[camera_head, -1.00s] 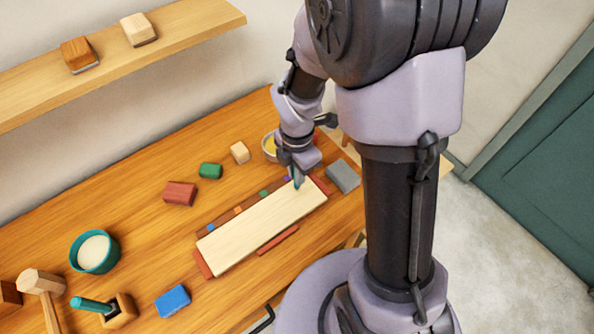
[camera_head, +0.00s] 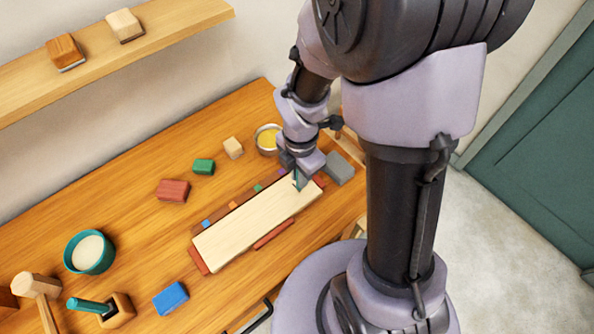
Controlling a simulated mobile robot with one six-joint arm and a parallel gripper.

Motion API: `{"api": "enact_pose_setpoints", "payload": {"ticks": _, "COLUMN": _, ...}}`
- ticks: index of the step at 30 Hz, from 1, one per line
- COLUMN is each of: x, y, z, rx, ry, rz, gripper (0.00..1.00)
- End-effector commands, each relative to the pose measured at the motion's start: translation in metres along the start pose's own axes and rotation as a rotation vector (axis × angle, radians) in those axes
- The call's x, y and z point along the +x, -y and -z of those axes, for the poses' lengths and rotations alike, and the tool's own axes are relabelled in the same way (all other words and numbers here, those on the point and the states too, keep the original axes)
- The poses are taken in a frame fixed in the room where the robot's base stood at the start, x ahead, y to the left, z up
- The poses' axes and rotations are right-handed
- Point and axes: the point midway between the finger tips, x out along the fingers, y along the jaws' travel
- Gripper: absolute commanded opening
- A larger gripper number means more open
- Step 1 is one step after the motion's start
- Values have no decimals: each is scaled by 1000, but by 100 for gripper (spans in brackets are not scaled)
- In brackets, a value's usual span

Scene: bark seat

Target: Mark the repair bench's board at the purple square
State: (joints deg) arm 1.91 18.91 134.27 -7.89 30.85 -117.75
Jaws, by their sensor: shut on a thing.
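The pale board (camera_head: 245,228) lies on the repair bench (camera_head: 130,210), held between reddish strips. Along its far edge runs a darker strip with small coloured squares. The purple square (camera_head: 282,172) is near the strip's right end, partly hidden by my gripper. My gripper (camera_head: 298,172) is over the board's right end, shut on a slim teal marking tool (camera_head: 299,183). The tool points down with its tip at or just above the board; I cannot tell if it touches. No mark can be made out on the board.
A grey block (camera_head: 339,168) and a yellow-filled bowl (camera_head: 267,138) are close to my gripper. Red (camera_head: 173,190), green (camera_head: 203,167) and blue (camera_head: 171,298) blocks, a teal bowl (camera_head: 90,252) and a mallet (camera_head: 36,287) stand farther left. A shelf (camera_head: 110,50) hangs above.

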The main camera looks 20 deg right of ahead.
Motion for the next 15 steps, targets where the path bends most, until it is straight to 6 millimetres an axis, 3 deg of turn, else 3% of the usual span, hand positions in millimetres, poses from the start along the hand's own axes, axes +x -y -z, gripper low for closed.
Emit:
{"api": "enact_pose_setpoints", "payload": {"ticks": 9, "x": 0, "y": 4, "z": 1, "rx": 2, "ry": -4, "rz": 11, "gripper": 0}}
{"api": "enact_pose_setpoints", "payload": {"ticks": 15, "x": -26, "y": 3, "z": 1, "rx": 1, "ry": -3, "rz": 8, "gripper": 0}}
